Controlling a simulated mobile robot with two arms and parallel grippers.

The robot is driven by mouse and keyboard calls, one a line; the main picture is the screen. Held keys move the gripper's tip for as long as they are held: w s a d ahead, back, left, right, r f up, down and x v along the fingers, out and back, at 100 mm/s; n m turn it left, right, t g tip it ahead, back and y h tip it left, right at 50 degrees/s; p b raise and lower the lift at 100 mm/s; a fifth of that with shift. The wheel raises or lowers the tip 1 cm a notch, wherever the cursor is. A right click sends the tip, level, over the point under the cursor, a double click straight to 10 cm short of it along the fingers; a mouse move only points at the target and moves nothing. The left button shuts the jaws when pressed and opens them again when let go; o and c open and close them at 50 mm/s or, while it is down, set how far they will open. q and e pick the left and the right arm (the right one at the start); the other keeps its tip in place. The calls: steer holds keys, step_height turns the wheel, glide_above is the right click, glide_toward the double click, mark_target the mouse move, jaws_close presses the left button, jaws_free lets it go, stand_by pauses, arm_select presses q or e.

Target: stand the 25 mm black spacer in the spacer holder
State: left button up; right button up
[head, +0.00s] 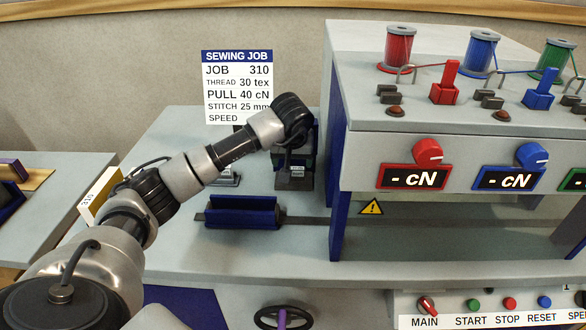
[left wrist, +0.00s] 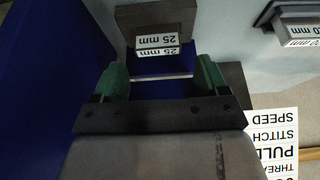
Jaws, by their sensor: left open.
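My left gripper (head: 296,155) reaches down over the right-hand of two labelled stands at the back of the grey table. In the left wrist view the green-tipped fingers (left wrist: 160,78) are apart, with a dark blue surface showing between them. Just beyond the tips is a dark block (left wrist: 155,17) with "25 mm" labels, apparently the black spacer at its stand (head: 296,182); I cannot tell where one ends. No grip on it shows. A blue trough (head: 242,213), which may be the spacer holder, lies on the table in front, and looks empty.
A "20 mm" stand (left wrist: 299,32) is beside it, left in the head view (head: 225,180). The machine's blue side panel (head: 337,195) stands close on the right. The job card (head: 237,88) is behind.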

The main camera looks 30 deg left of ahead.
arm_select(q)
steer(key=v, duration=0.6)
steer(key=shift+w, duration=0.15)
